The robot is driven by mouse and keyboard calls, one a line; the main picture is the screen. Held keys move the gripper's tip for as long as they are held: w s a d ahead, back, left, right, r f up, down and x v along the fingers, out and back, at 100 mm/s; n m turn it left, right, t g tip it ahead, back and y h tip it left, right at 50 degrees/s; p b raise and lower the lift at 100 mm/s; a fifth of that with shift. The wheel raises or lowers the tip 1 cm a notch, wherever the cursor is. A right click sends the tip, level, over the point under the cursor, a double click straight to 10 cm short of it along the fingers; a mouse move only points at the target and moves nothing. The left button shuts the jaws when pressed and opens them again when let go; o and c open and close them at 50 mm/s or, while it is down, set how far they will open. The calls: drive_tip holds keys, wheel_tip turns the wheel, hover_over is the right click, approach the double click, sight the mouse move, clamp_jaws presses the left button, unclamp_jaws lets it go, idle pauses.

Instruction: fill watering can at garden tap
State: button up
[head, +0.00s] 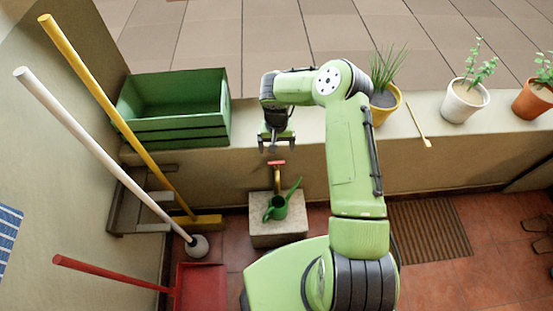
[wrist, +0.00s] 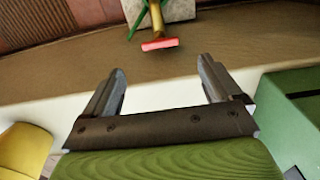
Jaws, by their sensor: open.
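The garden tap (head: 276,178) has a red handle (head: 276,162) and a brass body, and stands out from the low wall. The green watering can (head: 277,207) stands on a pale stone block (head: 262,234) beneath it, its spout pointing up to the right. In the wrist view the red handle (wrist: 160,44) and brass body (wrist: 157,18) show beyond the fingers, with part of the can (wrist: 138,20) at the top edge. My gripper (head: 276,148) is open and empty, above and apart from the handle; its two fingers also show in the wrist view (wrist: 162,88).
A green crate (head: 180,133) sits on the wall ledge at left. Potted plants, including a yellow pot (head: 385,107) and a white pot (head: 462,103), stand along the ledge at right. A yellow broom (head: 120,115), a white pole (head: 105,150) and a red dustpan (head: 203,287) are at left.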

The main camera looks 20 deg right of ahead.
sight(277, 162)
wheel_tip(277, 162, down, 8)
drive_tip(key=shift+f+b, duration=0.1)
drive_tip(key=shift+b, duration=0.9)
drive_tip(key=c, duration=1.1)
drive_tip(key=shift+o, duration=0.2)
drive_tip(key=n+b, duration=0.1)
drive_tip(key=n, duration=0.4)
drive_tip(key=shift+b, duration=0.3)
drive_tip(key=o, duration=1.1)
drive_tip(key=shift+c, duration=0.2)
